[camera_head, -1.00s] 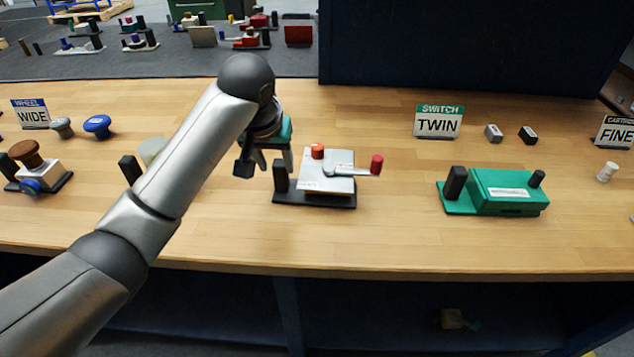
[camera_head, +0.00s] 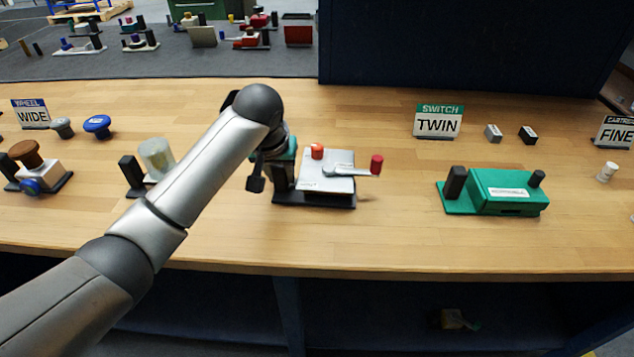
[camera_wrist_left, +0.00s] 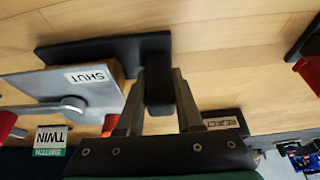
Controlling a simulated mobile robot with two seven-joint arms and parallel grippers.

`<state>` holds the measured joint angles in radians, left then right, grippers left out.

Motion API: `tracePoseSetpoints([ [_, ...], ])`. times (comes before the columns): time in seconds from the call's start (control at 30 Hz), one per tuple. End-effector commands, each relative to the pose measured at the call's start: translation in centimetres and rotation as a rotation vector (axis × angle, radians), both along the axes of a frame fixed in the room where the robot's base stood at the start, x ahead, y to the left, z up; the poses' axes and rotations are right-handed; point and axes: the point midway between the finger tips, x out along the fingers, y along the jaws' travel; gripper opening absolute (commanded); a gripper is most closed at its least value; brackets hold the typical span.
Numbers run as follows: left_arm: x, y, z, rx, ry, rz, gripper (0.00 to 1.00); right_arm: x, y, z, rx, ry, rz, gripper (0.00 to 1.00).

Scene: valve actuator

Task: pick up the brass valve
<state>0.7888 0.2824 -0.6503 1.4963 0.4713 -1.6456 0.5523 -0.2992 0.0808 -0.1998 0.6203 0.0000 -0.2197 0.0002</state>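Nothing in view is plainly brass-coloured. A lever valve unit stands on the bench: a light grey block (camera_head: 325,170) on a black base, with a metal lever, a red knob (camera_head: 376,165) and an orange-red button (camera_head: 317,151). In the left wrist view the block (camera_wrist_left: 55,88) has a "SHUT" label. A black upright post (camera_wrist_left: 160,85) stands at its left end. My left gripper (camera_wrist_left: 160,100) has one finger on each side of this post, with what look like narrow gaps; firm contact is not seen. In the head view my arm partly hides the gripper (camera_head: 270,170). My right gripper is not in view.
A green switch unit (camera_head: 508,192) stands to the right, with clear bench between. A pale cylinder unit (camera_head: 156,157) is partly behind my left arm. A "TWIN" sign (camera_head: 437,121) stands behind. A "REJECT" label (camera_wrist_left: 222,123) shows near the gripper.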

Motion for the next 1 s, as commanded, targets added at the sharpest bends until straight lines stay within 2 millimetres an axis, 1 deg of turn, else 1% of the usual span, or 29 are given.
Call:
tracePoseSetpoints([
  [0.03,0.0,0.01,0.02,0.0,0.0,0.0,0.15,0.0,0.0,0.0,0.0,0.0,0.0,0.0],
  [0.17,0.01,0.02,0.04,0.0,0.0,0.0,0.01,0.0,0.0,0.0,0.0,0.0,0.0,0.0],
  [1.0,0.04,0.06,0.08,0.0,-0.001,0.001,0.0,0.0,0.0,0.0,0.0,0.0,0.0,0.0],
])
